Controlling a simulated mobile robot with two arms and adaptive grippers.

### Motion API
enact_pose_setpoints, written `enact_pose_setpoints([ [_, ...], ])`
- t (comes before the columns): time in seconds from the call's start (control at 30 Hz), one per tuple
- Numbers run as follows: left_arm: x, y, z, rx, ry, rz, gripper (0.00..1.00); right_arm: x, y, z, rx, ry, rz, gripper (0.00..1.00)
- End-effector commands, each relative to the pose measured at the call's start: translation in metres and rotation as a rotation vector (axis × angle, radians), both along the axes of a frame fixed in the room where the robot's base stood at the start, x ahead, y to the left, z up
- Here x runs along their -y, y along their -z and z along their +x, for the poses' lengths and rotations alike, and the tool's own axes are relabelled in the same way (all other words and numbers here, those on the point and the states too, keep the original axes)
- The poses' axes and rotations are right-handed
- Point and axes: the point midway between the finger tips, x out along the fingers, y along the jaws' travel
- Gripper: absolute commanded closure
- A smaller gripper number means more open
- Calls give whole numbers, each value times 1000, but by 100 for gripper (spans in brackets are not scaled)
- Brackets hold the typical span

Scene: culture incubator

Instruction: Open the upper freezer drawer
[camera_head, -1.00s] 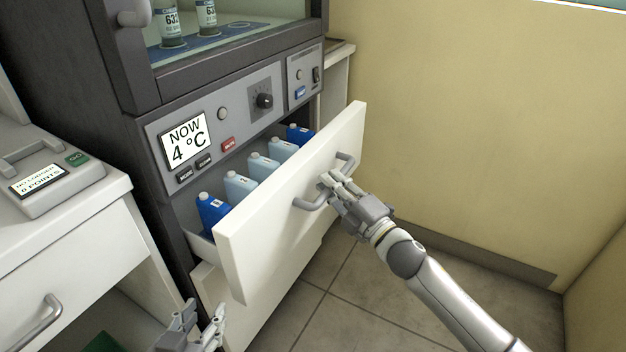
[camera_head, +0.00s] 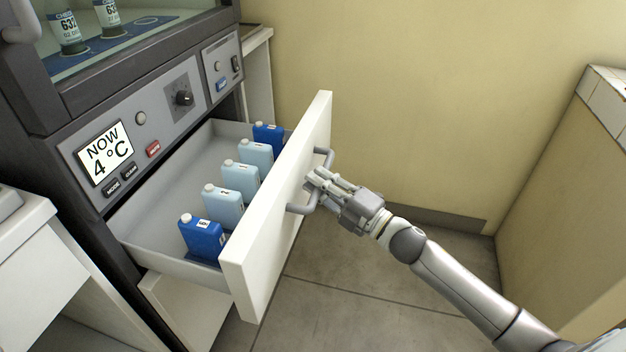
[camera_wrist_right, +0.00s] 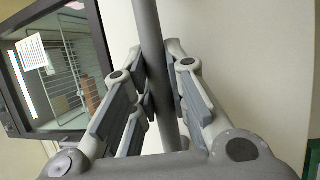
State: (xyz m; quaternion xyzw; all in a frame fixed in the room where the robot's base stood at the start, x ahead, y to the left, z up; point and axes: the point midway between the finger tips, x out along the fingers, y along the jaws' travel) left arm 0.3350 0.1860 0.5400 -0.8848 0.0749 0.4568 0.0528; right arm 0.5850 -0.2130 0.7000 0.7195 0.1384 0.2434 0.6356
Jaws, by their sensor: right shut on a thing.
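The upper drawer's white front (camera_head: 284,215) stands well out from the cabinet in the head view, and the grey drawer interior (camera_head: 165,190) shows. Several blue and light-blue bottles (camera_head: 239,180) stand in a row inside, just behind the front. My right gripper (camera_head: 312,184) is at the grey bar handle (camera_head: 298,209) on the drawer front. In the right wrist view, the handle (camera_wrist_right: 150,45) runs between the fingers of my right gripper (camera_wrist_right: 158,85), which is shut on it. My left gripper is not in view.
The cabinet's control panel (camera_head: 150,118) reads 4 °C above the drawer. A glass-fronted compartment with two labelled bottles (camera_head: 88,33) sits higher up. A white counter (camera_head: 30,230) stands at the left. Tiled floor (camera_head: 345,300) is open in front, with a yellow wall (camera_head: 400,90) behind.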

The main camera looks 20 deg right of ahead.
Motion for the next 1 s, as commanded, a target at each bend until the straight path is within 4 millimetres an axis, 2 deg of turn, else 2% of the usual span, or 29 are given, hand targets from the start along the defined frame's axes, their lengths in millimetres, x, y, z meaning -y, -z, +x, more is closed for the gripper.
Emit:
enact_pose_setpoints([
  [0.37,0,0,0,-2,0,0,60,0,2,-1,-3,0,-2,100],
  [0.4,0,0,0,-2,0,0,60,0,2,-1,-3,0,-2,80],
  [0.53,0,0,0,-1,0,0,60,0,1,-1,-2,0,-1,63],
  [0.87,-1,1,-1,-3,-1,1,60,1,0,-1,-1,0,-1,63],
  [1.0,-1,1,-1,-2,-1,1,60,5,3,-8,-2,1,0,63],
])
